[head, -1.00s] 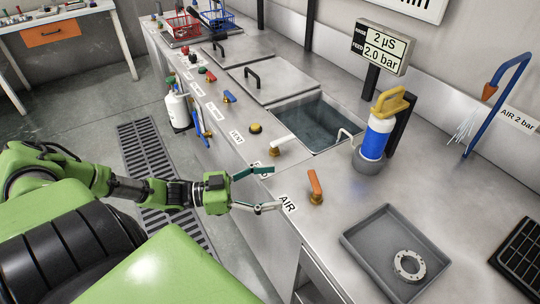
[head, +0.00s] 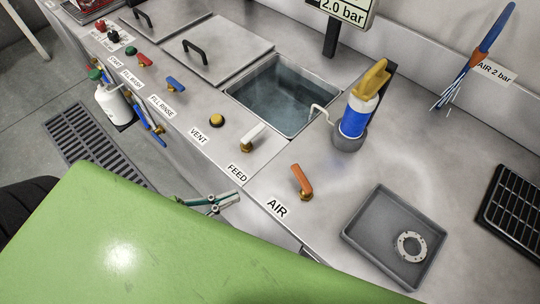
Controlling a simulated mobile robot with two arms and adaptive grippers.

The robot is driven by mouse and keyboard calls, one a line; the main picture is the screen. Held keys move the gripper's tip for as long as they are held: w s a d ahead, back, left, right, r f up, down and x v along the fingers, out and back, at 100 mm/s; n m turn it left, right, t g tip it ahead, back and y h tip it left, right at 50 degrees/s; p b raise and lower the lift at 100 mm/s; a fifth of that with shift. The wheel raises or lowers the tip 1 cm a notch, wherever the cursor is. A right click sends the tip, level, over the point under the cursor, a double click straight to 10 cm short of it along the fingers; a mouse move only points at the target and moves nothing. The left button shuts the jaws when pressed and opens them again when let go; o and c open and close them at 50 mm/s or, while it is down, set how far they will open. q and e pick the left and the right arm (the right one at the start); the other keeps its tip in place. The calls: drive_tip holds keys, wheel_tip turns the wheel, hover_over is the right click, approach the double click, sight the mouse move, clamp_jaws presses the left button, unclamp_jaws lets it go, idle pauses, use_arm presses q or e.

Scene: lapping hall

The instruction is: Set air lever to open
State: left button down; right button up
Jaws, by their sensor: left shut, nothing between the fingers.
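The air lever (head: 302,179) is an orange handle on a brass base, on the steel counter behind the "AIR" label (head: 277,208). The handle slants up and left in the picture. My left gripper (head: 234,199) is shut and empty at the counter's front edge, below the "FEED" label. It is left of the air lever and clear of it. My green body hides most of the left arm. My right gripper is not in view.
The white feed lever (head: 253,136) stands left of the air lever. A blue-and-white cartridge (head: 356,115) with a yellow top stands behind, beside an open water basin (head: 285,95). A grey tray (head: 372,225) holding a metal ring lies to the right.

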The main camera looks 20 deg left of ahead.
sight(282, 185)
use_arm(q)
drive_tip(key=x, duration=0.5)
drive_tip(key=shift+s+d+r, duration=0.2)
drive_tip(key=shift+d+r, duration=0.1)
drive_tip(key=shift+d, duration=0.1)
drive_tip(key=p+x, duration=0.1)
drive_tip(key=x, duration=0.6)
drive_tip(key=shift+w+d+f, duration=0.1)
drive_tip(key=shift+w, duration=0.2)
drive_tip(key=shift+w+d, duration=0.35)
drive_tip(key=shift+w, duration=0.05)
drive_tip(key=shift+f, duration=0.1)
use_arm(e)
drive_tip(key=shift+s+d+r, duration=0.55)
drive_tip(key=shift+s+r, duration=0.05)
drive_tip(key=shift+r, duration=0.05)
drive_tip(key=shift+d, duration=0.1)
